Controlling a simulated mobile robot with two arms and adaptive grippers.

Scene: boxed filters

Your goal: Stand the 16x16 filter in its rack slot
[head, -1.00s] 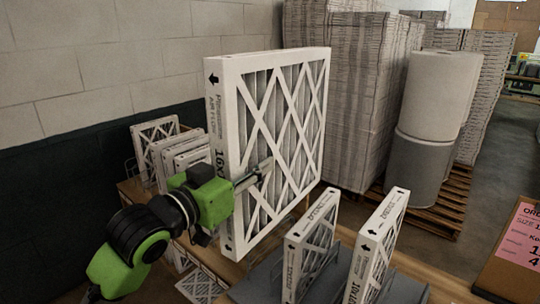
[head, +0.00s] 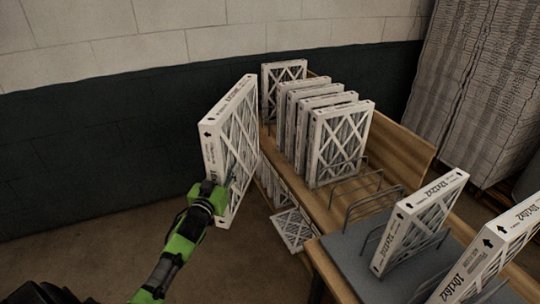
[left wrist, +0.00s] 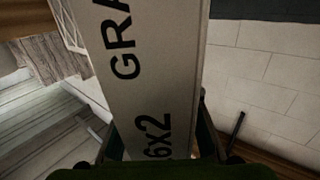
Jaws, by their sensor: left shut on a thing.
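The held filter (head: 232,150) is a white-framed pleated panel with a lattice face, upright and somewhat tilted, in the air left of the bench. My left gripper (head: 226,188) is shut on its lower near side. In the left wrist view the filter's edge (left wrist: 150,75) runs between the fingers (left wrist: 160,140), with "GRA" and "6x2" legible; the full size is not. The rack's wire slots (head: 362,190) stand on the wooden bench, empty in front of several standing filters (head: 338,140). My right gripper is not in view.
A filter marked 12x12x2 (head: 420,222) stands on a grey mat (head: 345,262); a 10x16x2 filter (head: 490,252) stands at the right. More filters (head: 292,230) lie below the bench's left side. A wall is behind; floor at left is clear.

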